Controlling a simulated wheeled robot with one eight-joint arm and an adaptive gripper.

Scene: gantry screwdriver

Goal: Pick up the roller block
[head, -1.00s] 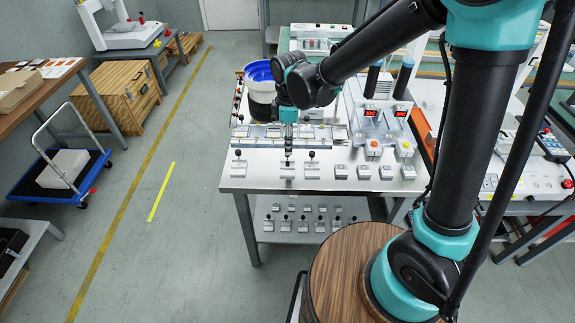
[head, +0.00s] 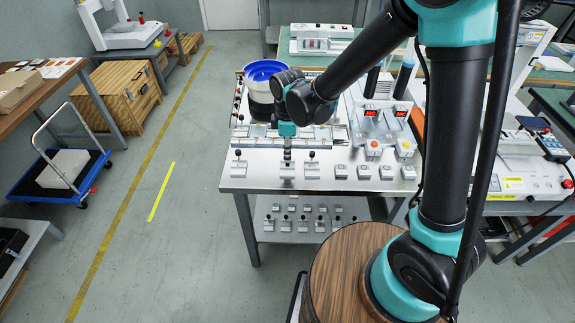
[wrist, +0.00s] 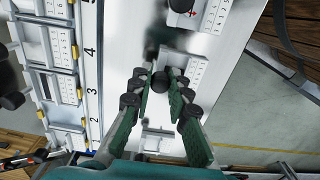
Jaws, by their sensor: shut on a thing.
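The roller block (head: 287,171) is a small silver block near the front of the steel table, with a black round knob on top. My gripper (head: 287,157) is right above it, pointing down. In the wrist view, my gripper's green fingers (wrist: 161,80) are shut on the black knob (wrist: 160,83). Part of the silver block (wrist: 178,68), with a white scale strip, shows beyond the fingers. The block's underside is hidden, so I cannot tell whether it touches the table.
Similar knobbed blocks stand left (head: 238,166) and right (head: 312,168). Several knobless blocks (head: 363,171) continue rightward. Behind is a numbered slotted rack (wrist: 90,75), also along the table (head: 265,134). A blue-topped white bucket (head: 262,78) stands at the back left. The table's front edge is close.

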